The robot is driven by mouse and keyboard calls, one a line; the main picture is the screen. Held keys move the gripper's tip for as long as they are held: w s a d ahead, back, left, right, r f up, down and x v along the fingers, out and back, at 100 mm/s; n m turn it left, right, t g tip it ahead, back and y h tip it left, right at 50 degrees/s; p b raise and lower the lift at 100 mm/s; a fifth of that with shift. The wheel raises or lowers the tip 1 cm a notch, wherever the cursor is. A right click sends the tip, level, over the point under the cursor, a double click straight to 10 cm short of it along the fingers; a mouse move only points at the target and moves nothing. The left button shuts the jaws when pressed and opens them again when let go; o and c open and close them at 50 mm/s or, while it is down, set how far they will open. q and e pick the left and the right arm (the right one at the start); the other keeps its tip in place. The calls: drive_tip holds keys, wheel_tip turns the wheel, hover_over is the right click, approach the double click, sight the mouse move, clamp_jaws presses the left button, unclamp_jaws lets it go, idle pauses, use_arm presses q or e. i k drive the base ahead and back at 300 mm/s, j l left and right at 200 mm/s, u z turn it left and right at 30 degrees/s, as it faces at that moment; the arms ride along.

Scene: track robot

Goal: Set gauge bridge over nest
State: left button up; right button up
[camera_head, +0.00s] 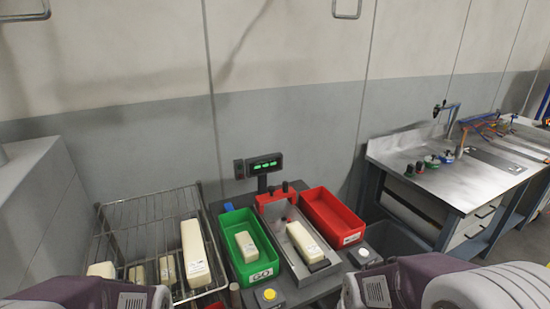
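A red bridge-like piece with dark knobs (281,197), which looks like the gauge bridge, sits across the back end of a grey channel-like tray. This grey tray (283,252), which looks like the nest, lies between the green and red bins. A cream block with a label (305,242) lies in the tray, in front of the red piece and apart from it. Parts of my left arm show at the bottom left and of my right arm at the bottom right. Neither gripper's fingers can be seen.
A green GO bin (225,219) holds a cream block; the red bin (331,207) looks empty. A wire rack (150,200) with several cream blocks stands left. A display (264,163) rises behind the tray. A metal workbench (410,150) stands at right.

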sight(287, 192)
drive_tip(key=i+u, duration=0.15)
drive_tip(key=u, duration=0.25)
drive_tip(key=i+l+u, duration=0.2)
drive_tip(key=u, duration=0.25)
drive_tip(key=i+l+u, duration=0.1)
drive_tip(key=u, duration=0.3)
